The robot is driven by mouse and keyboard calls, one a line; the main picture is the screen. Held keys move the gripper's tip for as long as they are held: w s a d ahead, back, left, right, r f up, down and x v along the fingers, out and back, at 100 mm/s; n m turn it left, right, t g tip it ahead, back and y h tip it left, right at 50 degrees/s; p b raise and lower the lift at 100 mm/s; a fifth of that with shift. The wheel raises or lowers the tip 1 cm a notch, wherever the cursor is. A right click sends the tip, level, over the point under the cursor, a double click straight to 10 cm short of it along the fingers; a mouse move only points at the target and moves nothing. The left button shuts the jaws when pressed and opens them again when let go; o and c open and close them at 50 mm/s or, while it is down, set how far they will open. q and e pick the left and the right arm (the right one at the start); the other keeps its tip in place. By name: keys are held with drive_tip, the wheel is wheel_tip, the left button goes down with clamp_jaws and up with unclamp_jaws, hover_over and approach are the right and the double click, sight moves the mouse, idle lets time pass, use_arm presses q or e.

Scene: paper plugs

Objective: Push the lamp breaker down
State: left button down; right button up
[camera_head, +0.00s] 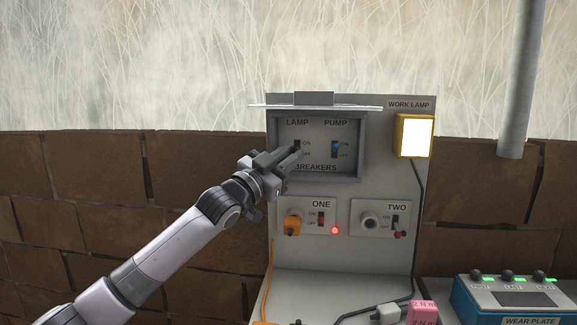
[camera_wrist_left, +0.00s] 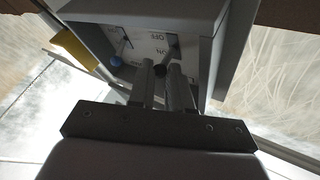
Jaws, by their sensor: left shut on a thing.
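The breaker box (camera_head: 363,150) is open on the grey panel, its lid raised. The lamp breaker (camera_head: 297,144) is on its left, with ON above OFF; my left gripper partly covers it. In the left wrist view, which is upside down, the dark lever (camera_wrist_left: 159,71) of the lamp breaker sits between my fingertips, toward the ON side. My left gripper (camera_head: 297,152) reaches in from the lower left and is shut on this lever. The work lamp (camera_head: 414,136) glows white. My right gripper is not in view.
The pump breaker (camera_head: 336,149), with a blue lever on the ON side, is just right. Below are socket one (camera_head: 292,225) with an orange plug and red light, and socket two (camera_head: 370,222). A blue wear-plate box (camera_head: 510,300) stands at the lower right.

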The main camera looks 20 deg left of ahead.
use_arm(q)
drive_tip(key=shift+w+f+m+t+h+b, duration=0.15)
drive_tip(key=shift+f+m+t+h+b, duration=0.6)
drive_tip(key=shift+m+h+b, duration=0.4)
drive_tip(key=shift+r, duration=0.1)
drive_tip(key=c, duration=1.3)
unclamp_jaws()
drive_tip(key=shift+c, duration=0.2)
drive_tip(key=shift+a, duration=0.1)
drive_tip(key=b+v, duration=0.2)
drive_tip(key=v, duration=0.5)
